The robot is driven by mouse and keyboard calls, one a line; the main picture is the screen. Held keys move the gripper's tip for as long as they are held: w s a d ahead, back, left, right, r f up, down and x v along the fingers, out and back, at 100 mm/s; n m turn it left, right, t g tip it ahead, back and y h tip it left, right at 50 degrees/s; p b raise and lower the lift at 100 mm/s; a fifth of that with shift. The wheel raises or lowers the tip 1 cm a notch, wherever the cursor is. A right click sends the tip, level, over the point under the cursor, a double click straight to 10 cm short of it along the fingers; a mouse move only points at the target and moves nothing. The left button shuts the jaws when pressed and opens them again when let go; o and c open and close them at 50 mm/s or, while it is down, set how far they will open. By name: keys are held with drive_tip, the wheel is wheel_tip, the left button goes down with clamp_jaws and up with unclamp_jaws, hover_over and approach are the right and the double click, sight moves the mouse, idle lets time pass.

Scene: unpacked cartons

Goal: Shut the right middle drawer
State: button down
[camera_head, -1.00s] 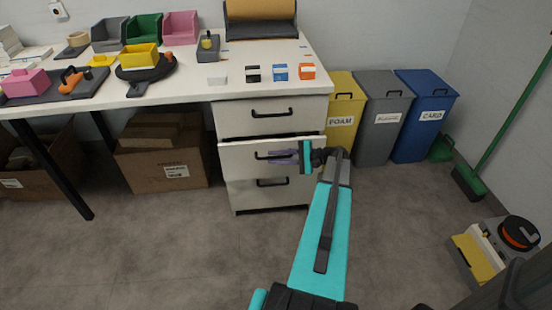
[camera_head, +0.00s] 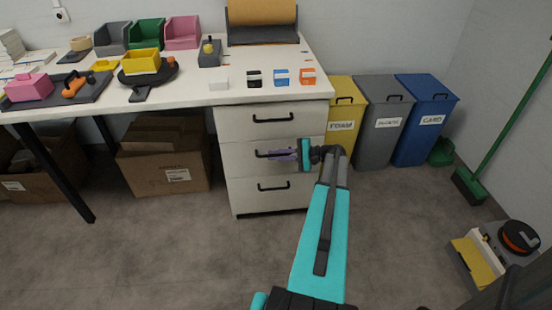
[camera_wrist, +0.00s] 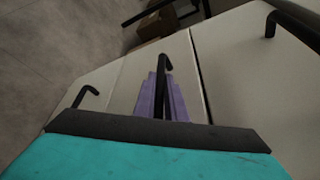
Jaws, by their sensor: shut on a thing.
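The white drawer unit under the right end of the table has three stacked drawers with black handles. The middle drawer (camera_head: 240,158) now looks level with the drawer fronts above and below it. My gripper (camera_head: 284,154) is at its handle, with purple fingers shut on the black middle handle (camera_wrist: 163,64). In the wrist view the purple fingers (camera_wrist: 162,98) lie either side of that handle. The top drawer (camera_head: 240,122) and bottom drawer (camera_head: 240,192) look closed. Part of the middle handle is hidden by my gripper.
Yellow (camera_head: 343,119), grey (camera_head: 378,138) and blue (camera_head: 420,130) bins stand right of the drawers. An open carton (camera_head: 165,175) sits on the floor to the left. Small coloured boxes stand on the table's front edge. The floor before the drawers is clear.

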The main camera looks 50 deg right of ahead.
drive_tip(key=shift+w+d+r, duration=0.1)
drive_tip(key=shift+w+d, duration=0.15)
drive_tip(key=c, duration=2.1)
unclamp_jaws()
drive_tip(key=p+v, duration=0.1)
drive_tip(key=v, duration=1.3)
drive_tip(key=shift+a, duration=0.15)
